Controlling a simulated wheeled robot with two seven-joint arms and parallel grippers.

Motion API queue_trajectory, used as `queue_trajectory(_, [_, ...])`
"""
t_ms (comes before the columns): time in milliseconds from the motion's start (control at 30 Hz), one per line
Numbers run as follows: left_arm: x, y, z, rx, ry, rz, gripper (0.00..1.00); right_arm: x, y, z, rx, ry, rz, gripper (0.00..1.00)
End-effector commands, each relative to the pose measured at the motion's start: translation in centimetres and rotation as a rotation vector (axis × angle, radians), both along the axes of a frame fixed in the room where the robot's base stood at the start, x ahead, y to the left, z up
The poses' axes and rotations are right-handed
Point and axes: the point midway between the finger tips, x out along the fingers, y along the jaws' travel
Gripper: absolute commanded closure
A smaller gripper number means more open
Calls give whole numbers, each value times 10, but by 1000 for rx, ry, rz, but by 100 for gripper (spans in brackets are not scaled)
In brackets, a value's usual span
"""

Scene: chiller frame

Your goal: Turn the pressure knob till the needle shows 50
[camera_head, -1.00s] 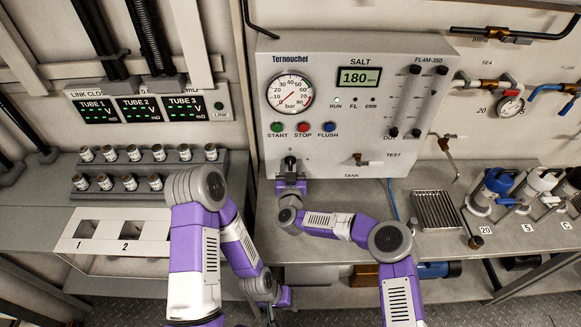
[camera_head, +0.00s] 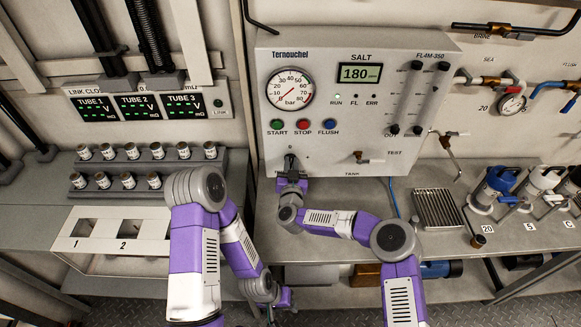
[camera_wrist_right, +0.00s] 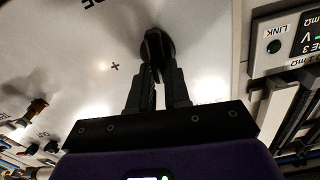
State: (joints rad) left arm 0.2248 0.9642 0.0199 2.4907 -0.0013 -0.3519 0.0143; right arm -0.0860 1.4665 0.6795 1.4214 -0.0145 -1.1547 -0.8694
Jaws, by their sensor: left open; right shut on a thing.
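The black pressure knob (camera_wrist_right: 157,42) sits low on the front of the white panel (camera_head: 350,205), below the start button. My right gripper (camera_head: 290,168) is shut on it; in the right wrist view both fingers (camera_wrist_right: 157,78) close around the knob and partly hide it. The round pressure gauge (camera_head: 290,88), marked in bar from 0 to 80, is above the buttons. Its thin needle is too small to read surely. My left gripper (camera_head: 284,298) hangs low in front of the bench, open and away from the panel.
Start (camera_head: 277,125), stop (camera_head: 303,125) and flush (camera_head: 329,125) buttons are above the knob. A test tap (camera_head: 364,158) sticks out to its right. A rack of small tubes (camera_head: 120,197) stands at left; a slotted drain tray (camera_head: 438,210) and filter housings (camera_head: 495,187) at right.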

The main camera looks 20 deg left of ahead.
Motion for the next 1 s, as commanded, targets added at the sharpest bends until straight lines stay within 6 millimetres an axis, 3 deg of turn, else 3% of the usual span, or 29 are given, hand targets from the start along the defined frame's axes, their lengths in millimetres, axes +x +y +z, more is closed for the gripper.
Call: queue_trajectory(1000, [0,0,-121,0,0,0,57,3,-11,-12,910,257,0,100])
